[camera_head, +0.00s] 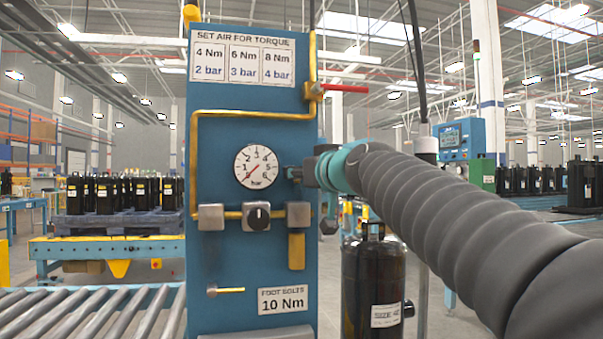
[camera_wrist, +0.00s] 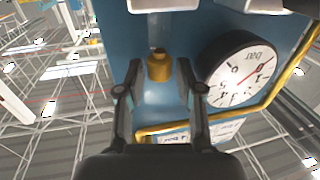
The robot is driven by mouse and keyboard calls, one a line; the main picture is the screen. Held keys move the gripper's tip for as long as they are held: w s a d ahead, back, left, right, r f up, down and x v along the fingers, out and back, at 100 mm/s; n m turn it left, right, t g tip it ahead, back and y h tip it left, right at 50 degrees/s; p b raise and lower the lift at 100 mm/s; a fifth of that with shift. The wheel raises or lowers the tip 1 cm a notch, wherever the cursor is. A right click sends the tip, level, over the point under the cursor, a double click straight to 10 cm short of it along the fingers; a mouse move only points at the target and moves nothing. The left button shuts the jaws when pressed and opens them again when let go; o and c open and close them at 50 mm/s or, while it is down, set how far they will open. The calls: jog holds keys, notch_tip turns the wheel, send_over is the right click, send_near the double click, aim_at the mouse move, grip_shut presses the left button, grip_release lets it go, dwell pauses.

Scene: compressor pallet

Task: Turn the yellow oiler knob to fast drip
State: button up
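The yellow oiler knob (camera_wrist: 159,66) shows in the wrist view as a small yellow cylinder against the blue panel. It stands between my gripper's (camera_wrist: 162,80) two dark fingers, with a gap on each side. The fingers are spread open and hold nothing. In the head view, my gripper (camera_head: 294,173) is at the panel just right of the pressure gauge (camera_head: 256,167), and I cannot make out the knob there. The gauge also shows in the wrist view (camera_wrist: 238,72), upside down, right of the fingers.
The blue panel (camera_head: 220,260) carries a yellow pipe (camera_head: 250,114), a red lever (camera_head: 345,88) and a black selector knob (camera_head: 257,216) below the gauge. A black tank (camera_head: 370,275) stands right of the panel. A roller conveyor (camera_head: 90,315) lies at lower left.

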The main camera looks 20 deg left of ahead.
grip_shut()
jog(key=shift+f, duration=0.1)
jog(key=shift+w+f+b, duration=0.1)
jog(key=shift+w+b, duration=0.05)
jog(key=shift+b, duration=0.5)
jog(key=shift+w+d+f+n+g+y+b, duration=0.15)
jog(key=shift+n+g+y+b, duration=0.4)
jog(key=shift+b, duration=0.55)
jog(key=shift+r+n+g+y+b, duration=0.15)
jog(key=shift+n+g+y+b, duration=0.2)
jog(key=shift+n+g+y, duration=0.25)
jog(key=shift+r+n+g+y+b, duration=0.15)
jog(key=shift+n+g+y+b, duration=0.25)
jog(key=shift+g, duration=0.35)
